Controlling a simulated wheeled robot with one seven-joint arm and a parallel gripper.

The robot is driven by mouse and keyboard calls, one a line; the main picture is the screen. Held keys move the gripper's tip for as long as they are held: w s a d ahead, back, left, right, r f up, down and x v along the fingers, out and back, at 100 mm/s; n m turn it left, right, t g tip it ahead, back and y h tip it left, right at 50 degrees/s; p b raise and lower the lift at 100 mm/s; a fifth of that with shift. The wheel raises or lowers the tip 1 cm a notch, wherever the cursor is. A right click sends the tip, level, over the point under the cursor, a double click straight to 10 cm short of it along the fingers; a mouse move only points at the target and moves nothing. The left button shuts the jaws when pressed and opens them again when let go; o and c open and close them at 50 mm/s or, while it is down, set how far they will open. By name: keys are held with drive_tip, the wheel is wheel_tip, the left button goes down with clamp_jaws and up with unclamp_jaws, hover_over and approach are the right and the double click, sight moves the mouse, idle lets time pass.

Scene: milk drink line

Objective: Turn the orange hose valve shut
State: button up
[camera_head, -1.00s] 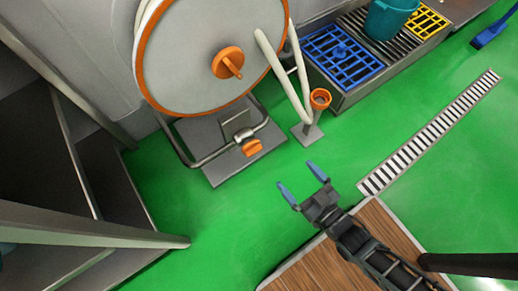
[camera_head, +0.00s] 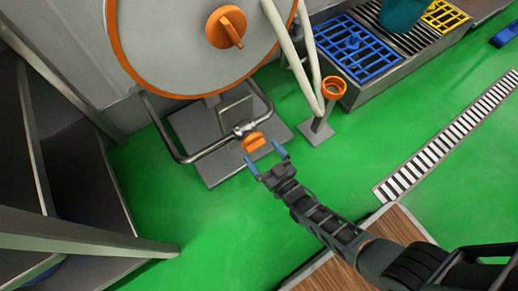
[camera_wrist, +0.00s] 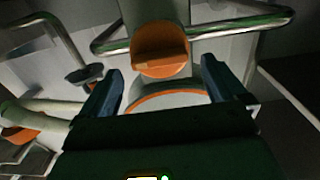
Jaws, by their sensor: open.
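The orange hose valve (camera_head: 254,142) sits on a metal pipe low in front of the hose reel. In the wrist view the valve (camera_wrist: 160,50) is a round orange knob with a raised grip bar, seen beyond and between the fingertips. My gripper (camera_head: 264,163) is open, with its blue fingertips just below and at the valve in the head view. The wrist view shows the gripper (camera_wrist: 165,88) with one finger either side of centre and nothing between them. Whether a fingertip touches the valve, I cannot tell.
The large reel (camera_head: 190,45) with an orange rim and orange hub knob stands above the valve. A bent tubular rail (camera_head: 172,150) surrounds the base plate. A post with an orange ring (camera_head: 333,87) stands to the right.

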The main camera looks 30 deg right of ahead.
sight(254, 144)
drive_tip(key=shift+w, duration=1.35)
drive_tip(key=shift+c, duration=0.4)
drive_tip(key=c, duration=0.8)
drive_tip(key=shift+c, duration=0.2)
